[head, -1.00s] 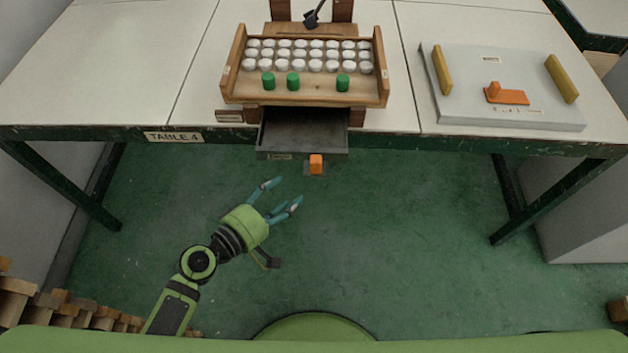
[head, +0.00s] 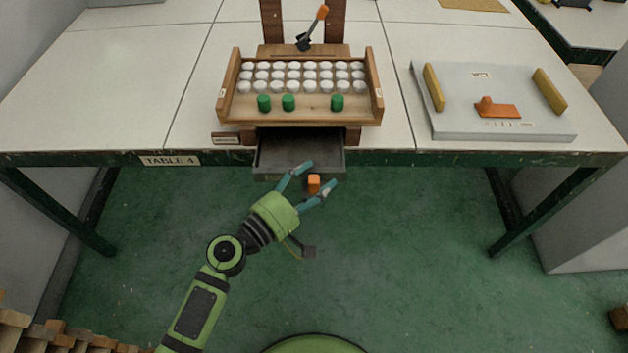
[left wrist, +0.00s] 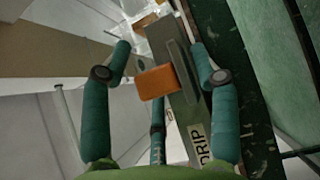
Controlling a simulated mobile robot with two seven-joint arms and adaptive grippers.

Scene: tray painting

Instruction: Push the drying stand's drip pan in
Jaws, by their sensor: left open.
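The drip pan (head: 300,150) is a dark grey drawer under the wooden drying stand (head: 300,114). It sticks out past the table's front edge. Its orange handle (head: 314,184) is on the front face. My left gripper (head: 308,179) is open, with one fingertip on each side of the handle in the head view. In the left wrist view the orange handle (left wrist: 155,82) shows between the two open fingers, in front of the pan's front with a DRIP label (left wrist: 200,143). I cannot tell whether the fingers touch it. My right gripper is not in view.
The stand holds rows of white pieces (head: 300,75) and green ones (head: 288,102). A grey board (head: 460,125) with an orange handle and yellow bars lies at the right on the table (head: 120,110).

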